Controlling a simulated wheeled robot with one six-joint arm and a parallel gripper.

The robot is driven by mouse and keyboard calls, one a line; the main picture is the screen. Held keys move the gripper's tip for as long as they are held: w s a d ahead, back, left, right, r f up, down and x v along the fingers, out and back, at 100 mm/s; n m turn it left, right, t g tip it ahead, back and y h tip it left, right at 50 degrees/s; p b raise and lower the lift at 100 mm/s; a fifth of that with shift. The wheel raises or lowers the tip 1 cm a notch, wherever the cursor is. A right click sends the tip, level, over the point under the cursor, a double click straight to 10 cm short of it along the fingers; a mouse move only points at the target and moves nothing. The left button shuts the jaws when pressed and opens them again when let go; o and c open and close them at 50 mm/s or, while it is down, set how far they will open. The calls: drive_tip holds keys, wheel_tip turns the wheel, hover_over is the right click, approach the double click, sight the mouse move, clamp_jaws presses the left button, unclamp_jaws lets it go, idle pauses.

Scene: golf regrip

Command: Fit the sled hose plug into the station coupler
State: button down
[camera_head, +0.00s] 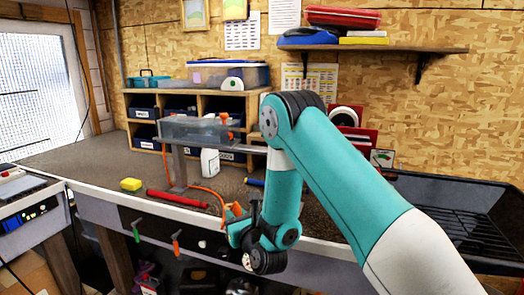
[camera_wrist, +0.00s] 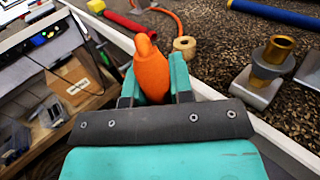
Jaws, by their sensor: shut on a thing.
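My gripper (camera_head: 238,225) is low in front of the bench edge in the head view. In the wrist view its teal fingers (camera_wrist: 153,88) are shut on an orange plug (camera_wrist: 150,66), whose rounded end points away from the wrist. An orange hose (camera_head: 208,190) runs from the bench structure down towards the gripper. It also shows in the wrist view (camera_wrist: 172,12); its join to the plug is not clear. A brass fitting (camera_wrist: 276,50) in a grey bracket, which looks like the station coupler, stands on the bench to the right of the plug, apart from it. My arm seems to hide it in the head view.
A tan ring (camera_wrist: 185,46) lies near the plug. A red bar (camera_head: 177,199), a yellow block (camera_head: 131,184) and a blue bar (camera_wrist: 275,12) lie on the bench. A post-mounted grey tray (camera_head: 190,130) stands behind. Small tools hang on the bench front.

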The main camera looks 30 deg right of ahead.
drive_tip(key=w+d+r+m+h+p, duration=0.2)
drive_tip(key=w+d+r+h+p, duration=0.2)
drive_tip(key=d+r+p, duration=0.8)
drive_tip(key=shift+d+r+m+g+p, duration=0.2)
drive_tip(key=shift+d+m+g+p, duration=0.15)
drive_tip(key=shift+p, duration=0.2)
drive_tip(key=shift+s+f+b, duration=0.1)
drive_tip(key=shift+f+b, duration=0.05)
drive_tip(key=shift+b, duration=0.35)
wheel_tip(320, 180, down, 6)
drive_tip(key=b, duration=0.6)
drive_tip(key=shift+r, duration=0.25)
drive_tip(key=shift+f+b, duration=1.75)
drive_tip(key=shift+b, duration=0.35)
drive_tip(key=c, duration=0.9)
unclamp_jaws()
drive_tip(key=shift+r, duration=0.1)
